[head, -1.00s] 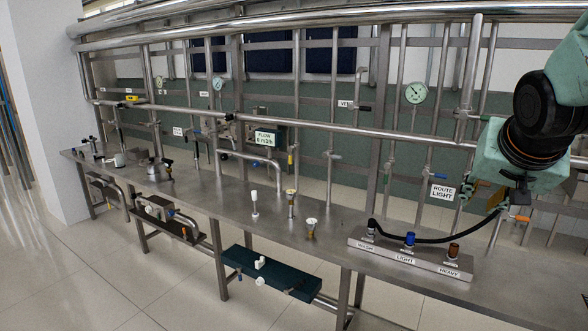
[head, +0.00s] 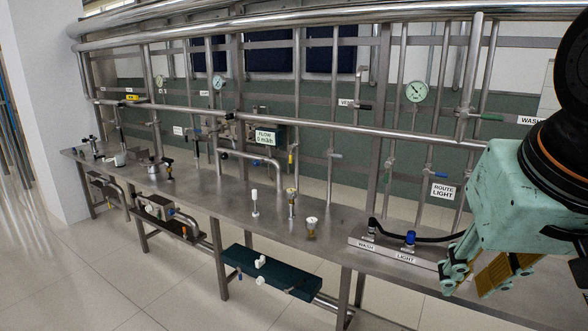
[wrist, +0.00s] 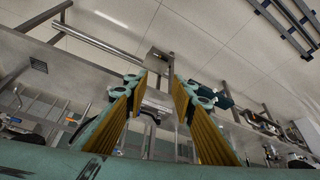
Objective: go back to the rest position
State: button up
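My gripper (head: 476,280) is at the right of the head view, in front of the right end of the steel bench (head: 330,220). It has mint-green links and yellow finger pads. In the wrist view the two fingers of my gripper (wrist: 160,82) stand apart with nothing between them, so it is open and empty. The manifold block (head: 362,246) with WASH and LIGHT labels is beside it. My gripper hides the block's right part. A black hose (head: 425,238) runs from the WASH end and disappears behind my gripper.
Steel pipes and valves rise behind the bench, with a pressure gauge (head: 416,92) and a ROUTE LIGHT sign (head: 443,191). A flow display (head: 265,138) hangs mid-rack. Small upright fittings, including a white one (head: 254,202), stand on the bench. The tiled floor (head: 120,280) in front is open.

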jog(key=s+a+f+n+g+y, duration=0.1)
jog(key=s+a, duration=0.3)
jog(key=s, duration=0.6)
jog(key=shift+s+a+f+n, duration=0.15)
jog(key=shift+a+f+n, duration=0.15)
jog(key=shift+f+n, duration=0.2)
dwell(0.5)
jog(key=shift+w+a, duration=0.6)
jog(key=shift+s+d+r, duration=0.1)
dwell(0.4)
